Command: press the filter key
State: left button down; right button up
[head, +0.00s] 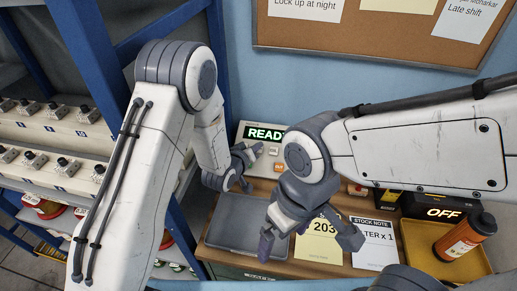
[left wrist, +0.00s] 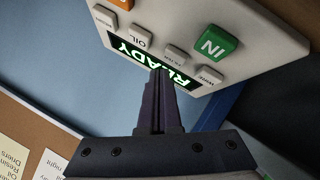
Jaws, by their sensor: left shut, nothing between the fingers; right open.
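The keypad panel (head: 262,150) stands at the back of the bench with a lit READY display (head: 265,132). My right gripper (head: 308,242) is open and empty over the bench.
A grey tray (head: 230,222) lies under the arms. A yellow note (head: 318,250) and a white stock note (head: 374,252) lie beside it. A yellow tray (head: 420,255) holds an orange bottle (head: 463,238); an OFF display (head: 444,212) stands behind. A blue rack (head: 105,70) is at left.

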pick_arm(q)
jog(key=shift+w+f+b, duration=0.15)
jog(key=shift+f+b, duration=0.2)
jog(key=shift+b, duration=0.05)
jog(key=shift+w+f+b, duration=0.15)
jog(key=shift+f+b, duration=0.25)
dwell(0.5)
dwell(0.4)
jog(key=shift+s+r+p, duration=0.35)
jog(key=shift+r+p, duration=0.1)
jog(key=shift+r, duration=0.3)
jog(key=shift+r, duration=0.15)
jog(key=r+p, duration=0.1)
jog(key=s+r+p, duration=0.1)
jog(key=r, duration=0.1)
jog(key=r+p, duration=0.1)
jog(key=shift+s+a+r, duration=0.2)
jog(key=shift+s, duration=0.2)
